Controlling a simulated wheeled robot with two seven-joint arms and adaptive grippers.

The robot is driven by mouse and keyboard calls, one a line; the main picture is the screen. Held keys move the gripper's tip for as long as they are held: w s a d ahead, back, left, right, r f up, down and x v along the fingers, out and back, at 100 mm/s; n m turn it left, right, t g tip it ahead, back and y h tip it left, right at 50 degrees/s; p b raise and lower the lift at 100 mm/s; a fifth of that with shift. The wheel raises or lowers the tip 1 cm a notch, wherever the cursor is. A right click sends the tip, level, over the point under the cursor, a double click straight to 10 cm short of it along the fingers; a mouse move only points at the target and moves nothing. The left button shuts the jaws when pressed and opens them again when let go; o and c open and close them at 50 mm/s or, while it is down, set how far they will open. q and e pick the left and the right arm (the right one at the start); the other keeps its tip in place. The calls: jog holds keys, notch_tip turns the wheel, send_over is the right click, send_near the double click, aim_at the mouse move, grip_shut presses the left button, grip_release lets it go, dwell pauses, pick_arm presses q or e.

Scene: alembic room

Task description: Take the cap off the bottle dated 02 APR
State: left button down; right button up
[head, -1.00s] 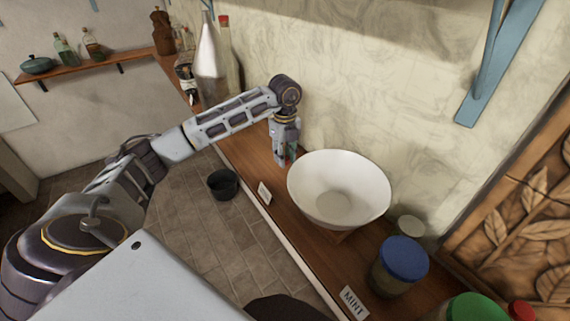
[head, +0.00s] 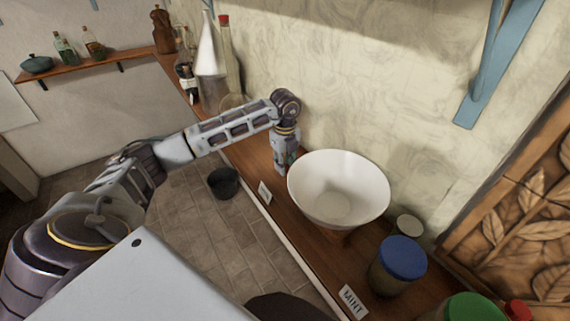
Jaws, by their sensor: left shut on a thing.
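My left gripper (head: 282,166) points down at the counter just left of the white bowl. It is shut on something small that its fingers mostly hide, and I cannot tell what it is. No date 02 APR can be read on any bottle. A tall bottle with a red cap (head: 229,62), a pale conical bottle (head: 208,50) and a dark bottle with a white label (head: 186,80) stand farther back along the wall. My right gripper is not in view.
The white bowl (head: 372,203) stands close beside the gripper on the wooden counter (head: 306,247). A blank-looking card (head: 265,191) is at the front edge. A blue-lidded jar (head: 402,260), a green lid (head: 470,308) and a MINT card (head: 353,301) are nearer. A dark pot (head: 223,183) is on the floor.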

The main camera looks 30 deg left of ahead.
pick_arm(q)
jog(key=shift+f, duration=0.15)
jog(key=c, duration=1.2)
grip_release()
jog(key=shift+o, duration=0.2)
jog(key=shift+r, duration=0.2)
notch_tip(320, 180, up, 12)
jog(key=b, duration=0.2)
